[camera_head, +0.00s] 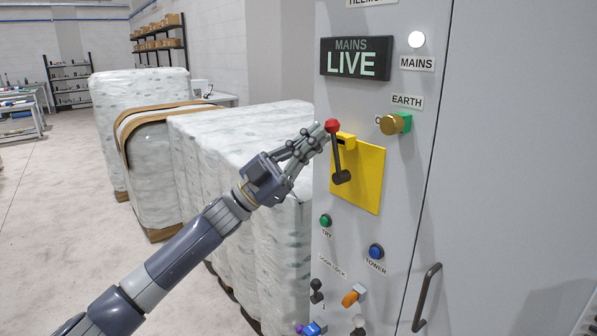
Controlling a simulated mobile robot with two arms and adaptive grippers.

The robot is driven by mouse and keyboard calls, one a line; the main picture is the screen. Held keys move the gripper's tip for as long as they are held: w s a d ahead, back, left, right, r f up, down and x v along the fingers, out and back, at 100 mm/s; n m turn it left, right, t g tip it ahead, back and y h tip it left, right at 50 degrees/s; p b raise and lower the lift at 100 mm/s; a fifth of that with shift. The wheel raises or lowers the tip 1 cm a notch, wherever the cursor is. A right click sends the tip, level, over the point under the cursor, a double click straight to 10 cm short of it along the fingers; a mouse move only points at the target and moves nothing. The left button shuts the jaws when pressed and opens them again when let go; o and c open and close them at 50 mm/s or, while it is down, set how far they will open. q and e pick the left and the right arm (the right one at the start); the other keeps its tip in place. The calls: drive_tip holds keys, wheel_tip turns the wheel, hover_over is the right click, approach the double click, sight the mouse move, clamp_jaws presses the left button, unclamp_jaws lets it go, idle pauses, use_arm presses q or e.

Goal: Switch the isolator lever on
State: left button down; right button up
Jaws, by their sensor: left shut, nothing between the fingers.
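The isolator lever (337,160) is a dark handle with a red knob (332,126) on a yellow plate (369,178) on the grey cabinet. It points up, leaning slightly left, with the knob near the plate's top left corner. My left gripper (325,131) is shut with nothing between its fingers. Its fingertips are at the left side of the red knob; I cannot tell whether they touch it. A lit sign (356,59) above reads MAINS LIVE. A white lamp (416,39) sits over the MAINS label. My right gripper is not in view.
The cabinet also carries a brass EARTH knob (391,124), a green TRY button (326,220), a blue TOWER button (376,251) and small levers below. A door handle (426,297) sticks out at right. Wrapped white bales (245,140) stand behind my left arm. Floor at left is open.

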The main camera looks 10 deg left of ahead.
use_arm(q)
drive_tip(key=v, duration=1.2)
